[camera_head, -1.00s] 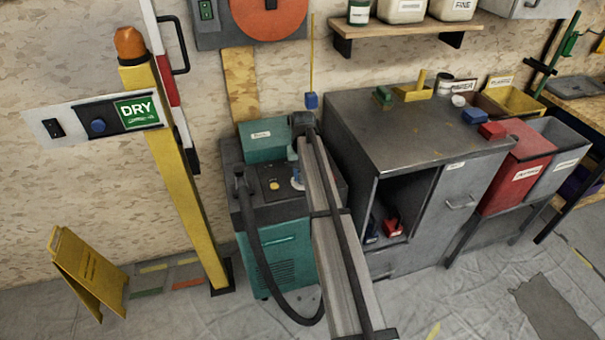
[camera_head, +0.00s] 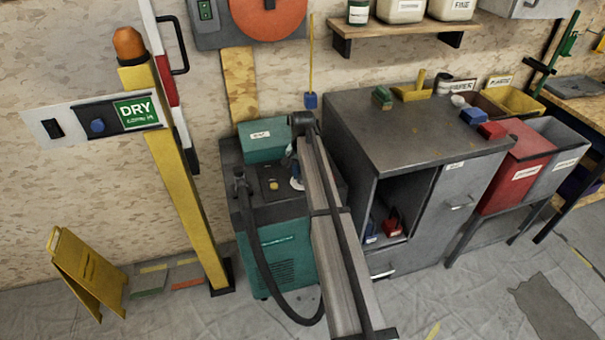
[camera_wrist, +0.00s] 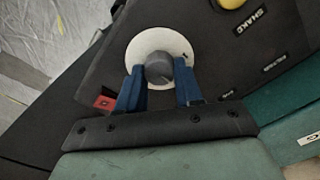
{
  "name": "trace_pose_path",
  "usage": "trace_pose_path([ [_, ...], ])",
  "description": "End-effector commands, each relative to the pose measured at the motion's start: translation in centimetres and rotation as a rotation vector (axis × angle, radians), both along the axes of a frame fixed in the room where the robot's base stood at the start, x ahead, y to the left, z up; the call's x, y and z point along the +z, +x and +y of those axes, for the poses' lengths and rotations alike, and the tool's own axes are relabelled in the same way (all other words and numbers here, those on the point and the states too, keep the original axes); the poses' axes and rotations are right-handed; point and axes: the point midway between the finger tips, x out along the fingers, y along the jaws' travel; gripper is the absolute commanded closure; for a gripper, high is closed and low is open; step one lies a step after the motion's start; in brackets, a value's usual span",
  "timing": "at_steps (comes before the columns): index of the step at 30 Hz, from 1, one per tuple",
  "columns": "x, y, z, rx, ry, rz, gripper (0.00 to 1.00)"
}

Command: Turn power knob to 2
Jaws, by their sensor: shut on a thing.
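The power knob (camera_wrist: 158,68) is a grey round knob on a white dial disc (camera_wrist: 143,48) in the dark panel of the teal machine (camera_head: 277,258). In the wrist view my gripper (camera_wrist: 160,78) has its two blue fingers on either side of the knob, shut on it. A mark shows on the disc's right side, too small to read surely. In the head view a bit of the white disc (camera_head: 296,184) shows beside my arm, which hides the knob and most of my gripper.
A yellow button (camera_wrist: 232,3) sits on the same panel, by a "SHAKE"-like label. A black hose (camera_head: 255,250) hangs from the machine's left front. A grey cabinet (camera_head: 400,135) stands close on the right. A yellow post (camera_head: 185,190) stands on the left.

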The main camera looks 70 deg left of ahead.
Motion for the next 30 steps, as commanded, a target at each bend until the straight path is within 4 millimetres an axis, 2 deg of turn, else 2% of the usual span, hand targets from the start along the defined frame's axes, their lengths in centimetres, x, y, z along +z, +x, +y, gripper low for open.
trace_pose_path([
  [7,0.0,-0.1,-0.1,0.001,-0.002,0.001,0.95],
  [8,0.0,-0.1,-0.1,0.001,-0.002,0.001,0.64],
  [15,0.0,0.0,0.0,0.002,-0.001,0.001,0.41],
  [25,0.3,0.0,0.0,0.002,0.0,0.0,0.39],
  [30,2.1,0.0,0.0,0.002,0.001,0.0,0.39],
])
